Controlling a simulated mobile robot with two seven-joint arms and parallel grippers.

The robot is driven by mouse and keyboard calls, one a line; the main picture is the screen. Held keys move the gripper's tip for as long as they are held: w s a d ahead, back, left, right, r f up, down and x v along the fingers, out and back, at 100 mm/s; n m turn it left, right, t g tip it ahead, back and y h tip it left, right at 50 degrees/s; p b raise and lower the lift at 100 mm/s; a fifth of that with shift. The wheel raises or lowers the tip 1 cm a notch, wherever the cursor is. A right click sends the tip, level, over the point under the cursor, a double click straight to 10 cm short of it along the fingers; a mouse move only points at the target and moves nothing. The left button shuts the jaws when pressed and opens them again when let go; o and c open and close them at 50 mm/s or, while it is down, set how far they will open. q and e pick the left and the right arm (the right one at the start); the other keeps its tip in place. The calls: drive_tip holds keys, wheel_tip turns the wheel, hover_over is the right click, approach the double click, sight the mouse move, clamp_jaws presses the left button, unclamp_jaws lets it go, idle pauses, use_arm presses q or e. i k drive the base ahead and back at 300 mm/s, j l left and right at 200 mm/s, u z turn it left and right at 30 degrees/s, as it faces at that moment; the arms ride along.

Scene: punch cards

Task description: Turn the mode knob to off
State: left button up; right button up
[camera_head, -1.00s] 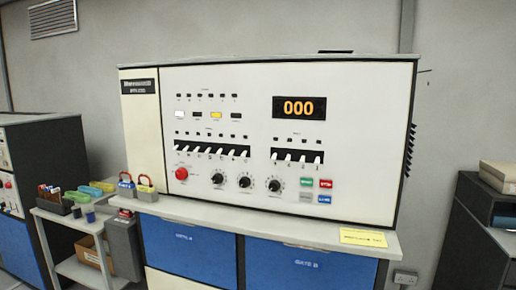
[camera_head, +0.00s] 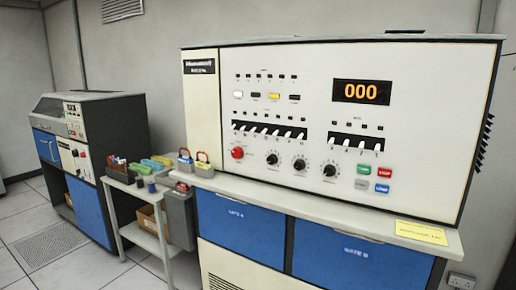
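A large cream control console (camera_head: 300,120) stands against the wall, with a display (camera_head: 361,91) reading 000. Along its lower panel is a row of three black round knobs: a left one (camera_head: 272,159), a middle one (camera_head: 299,165) and a right one (camera_head: 329,170). Their labels are too small to read, so I cannot tell which is the mode knob or where it points. A red round button (camera_head: 237,152) sits to their left. Neither of my grippers is in view.
A small cart (camera_head: 130,188) with coloured items stands left, beside another machine (camera_head: 90,140). Floor (camera_head: 25,235) is clear at the lower left.

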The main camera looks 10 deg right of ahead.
sight(237, 153)
drive_tip(key=i+j+z, duration=0.15)
drive_tip(key=i+j, duration=0.2)
drive_tip(key=i+j+z, duration=0.15)
drive_tip(key=i+j, duration=0.3)
drive_tip(key=i+j+z, duration=0.2)
drive_tip(key=i+j, duration=0.25)
drive_tip(key=i+j+z, duration=0.15)
drive_tip(key=i+j, duration=0.2)
drive_tip(key=j, duration=0.15)
drive_tip(key=i+j+z, duration=0.15)
drive_tip(key=i+j, duration=0.2)
drive_tip(key=j, duration=0.2)
